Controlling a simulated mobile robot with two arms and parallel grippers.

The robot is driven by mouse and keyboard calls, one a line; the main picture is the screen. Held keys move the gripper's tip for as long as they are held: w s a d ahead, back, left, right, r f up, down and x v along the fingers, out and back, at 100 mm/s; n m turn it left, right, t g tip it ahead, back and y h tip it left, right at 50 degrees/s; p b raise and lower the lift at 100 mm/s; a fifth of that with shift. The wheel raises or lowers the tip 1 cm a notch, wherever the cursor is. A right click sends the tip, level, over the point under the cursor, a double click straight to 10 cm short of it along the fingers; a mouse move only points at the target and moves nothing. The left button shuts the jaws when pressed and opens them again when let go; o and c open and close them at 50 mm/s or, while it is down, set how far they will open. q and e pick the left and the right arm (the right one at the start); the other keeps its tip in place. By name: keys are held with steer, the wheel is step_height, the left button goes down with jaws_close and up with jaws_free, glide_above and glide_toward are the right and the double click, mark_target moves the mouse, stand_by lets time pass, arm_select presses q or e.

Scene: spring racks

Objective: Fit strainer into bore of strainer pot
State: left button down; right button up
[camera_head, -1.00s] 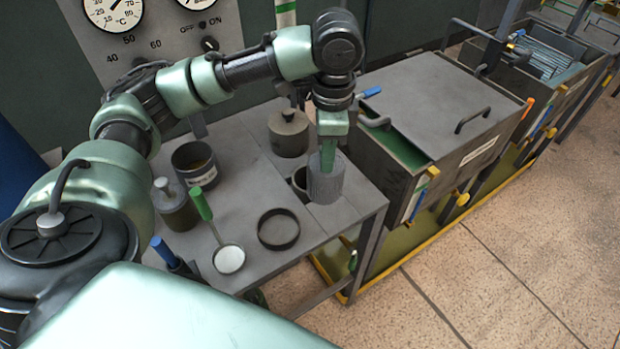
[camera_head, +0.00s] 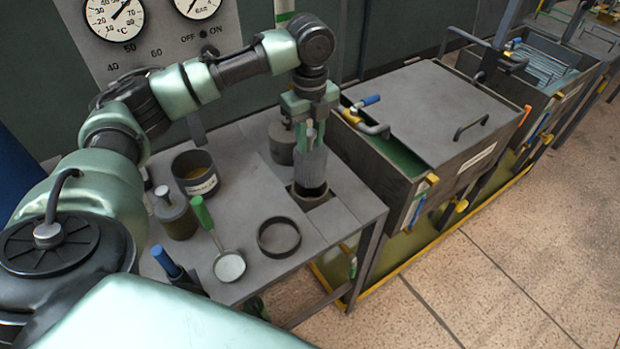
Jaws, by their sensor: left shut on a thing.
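The strainer (camera_head: 311,168) is a grey ribbed cylinder, held roughly upright. My left gripper (camera_head: 309,127) is shut on its top and points down. The strainer pot (camera_head: 309,202) is a dark round opening set in the bench top at the right end. The strainer's lower end shows in front of the pot's far rim and appears over the bore. It hides part of the opening, so I cannot tell whether its bottom edge is above the rim or just inside. My right gripper is not in view.
On the bench (camera_head: 245,190) stand a lidded pot (camera_head: 282,148) behind the strainer, a dark open pot (camera_head: 195,172), a lidded canister (camera_head: 176,217), a green-handled ladle (camera_head: 229,266) and a dark ring (camera_head: 279,237). A large covered tank (camera_head: 430,110) stands close on the right.

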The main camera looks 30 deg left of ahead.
mark_target(310, 179)
arm_select(q)
step_height(310, 179, down, 13)
steer(key=shift+r+p, duration=0.1)
steer(key=shift+p, duration=0.8)
steer(key=shift+f, duration=0.35)
steer(key=c, duration=1.1)
jaws_free()
steer(key=shift+f, duration=0.1)
steer(key=shift+c, duration=0.2)
step_height(310, 179, up, 12)
steer(key=shift+r+b, duration=0.15)
steer(key=shift+b, duration=1.1)
